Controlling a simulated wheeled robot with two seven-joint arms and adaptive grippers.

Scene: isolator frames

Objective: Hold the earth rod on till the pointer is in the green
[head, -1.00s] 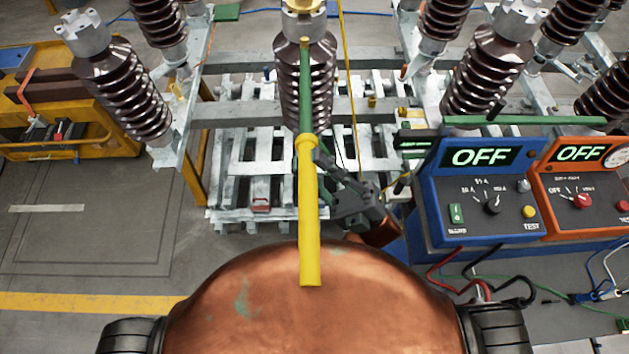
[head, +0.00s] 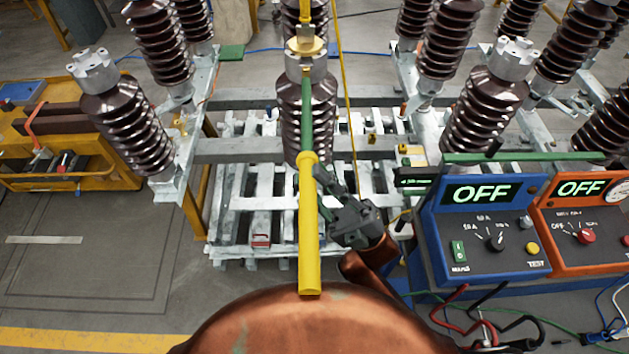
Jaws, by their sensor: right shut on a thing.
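The earth rod has a yellow handle (head: 309,235) and a thinner green upper part (head: 306,115). It stands nearly upright in the picture, in front of the middle brown insulator (head: 325,105). Its upper end overlaps the insulator's metal and brass top (head: 305,52); I cannot tell whether they touch. My right gripper (head: 325,188) is shut on the rod at the handle's upper part, from its right side. A white dial (head: 619,188) on the orange test box is cut by the right edge, and its pointer and any green zone cannot be read. My left gripper is out of view.
A blue test box (head: 480,235) and an orange test box (head: 580,225), both showing OFF, stand at right with loose leads below. A thin yellow cord (head: 347,100) hangs right of the rod. A yellow cart (head: 60,150) stands at left. Floor at lower left is clear.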

